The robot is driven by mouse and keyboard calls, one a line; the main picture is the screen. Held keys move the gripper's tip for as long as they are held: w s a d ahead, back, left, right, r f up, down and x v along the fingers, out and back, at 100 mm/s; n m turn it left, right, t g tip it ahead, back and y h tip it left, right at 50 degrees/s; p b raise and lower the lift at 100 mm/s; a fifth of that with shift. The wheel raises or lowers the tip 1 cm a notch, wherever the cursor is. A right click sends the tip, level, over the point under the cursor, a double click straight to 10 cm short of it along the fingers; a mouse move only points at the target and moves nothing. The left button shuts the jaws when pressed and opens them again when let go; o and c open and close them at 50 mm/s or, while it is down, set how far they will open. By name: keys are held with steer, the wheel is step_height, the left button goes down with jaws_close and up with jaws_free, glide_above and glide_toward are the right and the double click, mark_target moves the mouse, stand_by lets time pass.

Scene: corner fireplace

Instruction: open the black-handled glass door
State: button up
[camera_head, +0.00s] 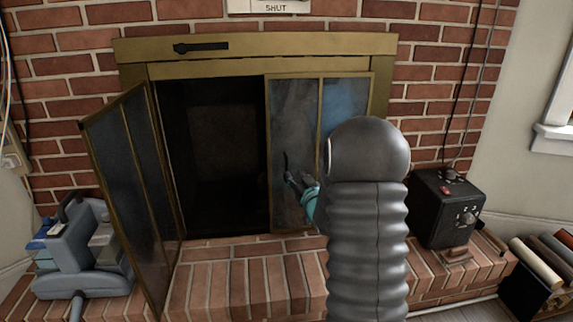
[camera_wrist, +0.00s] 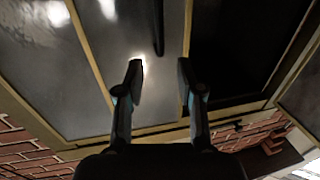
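The glass door with the black handle (camera_head: 295,115) is the right-hand door of the brass-framed fireplace, and it looks closed. Its slim upright black handle (camera_head: 286,160) is near the door's left edge. In the wrist view the handle (camera_wrist: 159,28) shows as a dark bar against the glass door (camera_wrist: 155,100). My gripper (camera_head: 295,180) is at the handle's lower end in the head view, partly hidden by my arm. In the wrist view my gripper (camera_wrist: 160,68) is open, with the handle lined up between and beyond its fingertips. I cannot tell whether they touch.
The left glass door (camera_head: 128,175) stands swung outward, leaving the dark firebox (camera_head: 215,150) open. A grey device (camera_head: 85,265) sits left on the brick hearth (camera_head: 240,285). A black box with knobs (camera_head: 445,210) stands right, beside a crate of rolls (camera_head: 535,295).

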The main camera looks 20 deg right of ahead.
mark_target(287, 165)
steer(key=w, duration=0.9)
steer(key=shift+d+p, duration=0.35)
jaws_close()
